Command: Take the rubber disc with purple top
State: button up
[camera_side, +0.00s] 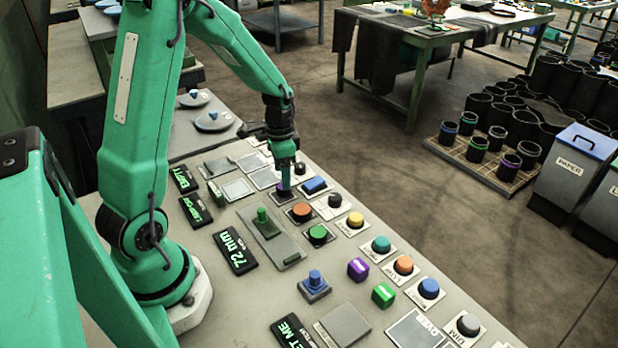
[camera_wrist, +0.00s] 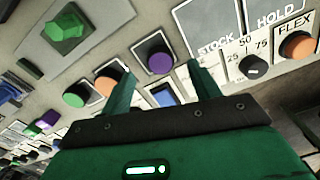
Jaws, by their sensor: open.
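The rubber disc with purple top (camera_wrist: 160,63) is round, with a dark side, and sits on a pale square plate of the panel. In the wrist view it lies between the tips of my open gripper (camera_wrist: 163,70), with a visible space on each side. In the side view my gripper (camera_side: 286,186) points down right over the disc (camera_side: 281,191) and hides most of it. I cannot tell how much height is left between tips and disc.
An orange disc (camera_side: 302,211) and a blue rectangular button (camera_side: 315,185) stand close beside it. A green lever (camera_side: 263,222) rises nearby. A purple cube-like button (camera_side: 358,268) is farther along the panel. Two flat grey-blue discs (camera_side: 214,120) lie at the back.

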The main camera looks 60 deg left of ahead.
jog(key=shift+w+f, duration=0.1)
jog(key=shift+f, duration=1.8)
jog(key=c, duration=1.1)
jog(key=shift+r, duration=0.15)
jog(key=shift+r, duration=0.85)
notch_tip(320, 180, up, 2)
jog(key=shift+r, duration=0.15)
jog(key=d+r, duration=0.2)
jog(key=d, duration=0.2)
jog(key=s+d+r, duration=0.1)
jog(key=d+r, duration=0.1)
jog(key=d, duration=0.1)
jog(key=d+r, duration=0.2)
jog(key=d, duration=0.2)
jog(key=shift+s+d+r, duration=0.3)
jog(key=shift+s+r, duration=0.1)
